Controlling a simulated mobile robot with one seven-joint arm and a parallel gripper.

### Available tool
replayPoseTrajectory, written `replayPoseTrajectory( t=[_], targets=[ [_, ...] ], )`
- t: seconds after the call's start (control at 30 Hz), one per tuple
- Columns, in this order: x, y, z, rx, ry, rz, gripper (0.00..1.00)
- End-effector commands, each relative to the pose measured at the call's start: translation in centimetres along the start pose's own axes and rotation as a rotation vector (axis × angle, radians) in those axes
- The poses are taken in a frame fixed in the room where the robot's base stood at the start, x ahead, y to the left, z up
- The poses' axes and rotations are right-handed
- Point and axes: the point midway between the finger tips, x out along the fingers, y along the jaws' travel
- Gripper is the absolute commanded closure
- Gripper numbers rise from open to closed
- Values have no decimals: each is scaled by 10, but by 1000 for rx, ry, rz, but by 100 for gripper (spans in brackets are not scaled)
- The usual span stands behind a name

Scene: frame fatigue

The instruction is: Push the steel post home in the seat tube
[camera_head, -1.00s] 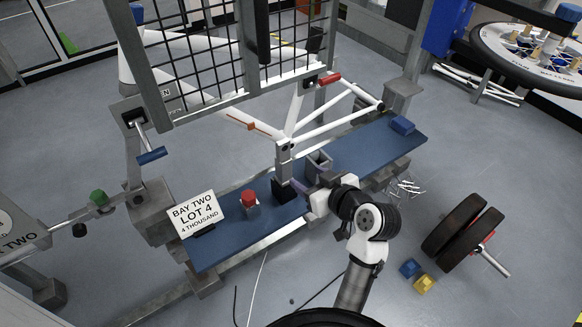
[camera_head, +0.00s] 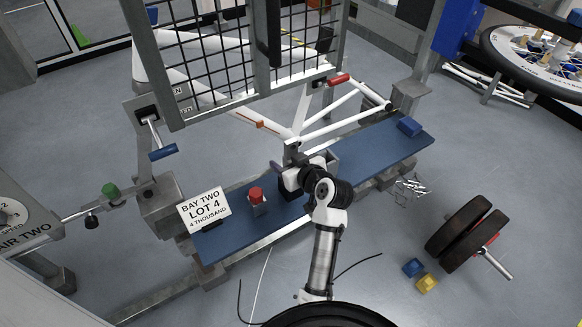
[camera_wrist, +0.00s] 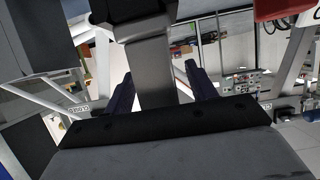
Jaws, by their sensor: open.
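The white bicycle frame (camera_head: 262,126) is held in the stand, partly behind a mesh guard (camera_head: 215,55). Its white tubes meet near a grey upright support (camera_head: 291,155). My gripper (camera_head: 280,172) is low beside that support, over the blue bench, and hides the support's foot. In the wrist view my gripper (camera_wrist: 158,75) is open, with a dark finger on each side of a broad grey metal column (camera_wrist: 152,62). I cannot tell whether the fingers touch the column. I cannot make out the steel post or the seat tube's mouth for certain.
A red handle (camera_head: 338,79) and a blue-handled crank (camera_head: 163,153) flank the guard. Black wheels (camera_head: 465,232) lie right.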

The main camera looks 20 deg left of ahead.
Motion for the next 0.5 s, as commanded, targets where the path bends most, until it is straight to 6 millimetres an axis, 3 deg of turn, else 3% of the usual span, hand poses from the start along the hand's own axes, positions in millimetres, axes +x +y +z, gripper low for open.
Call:
replayPoseTrajectory(
  t=[0.2,0.5],
  targets=[
    [1,0,0,0,0,1,44],
    [0,0,0,0,0,0,83]
  ],
)
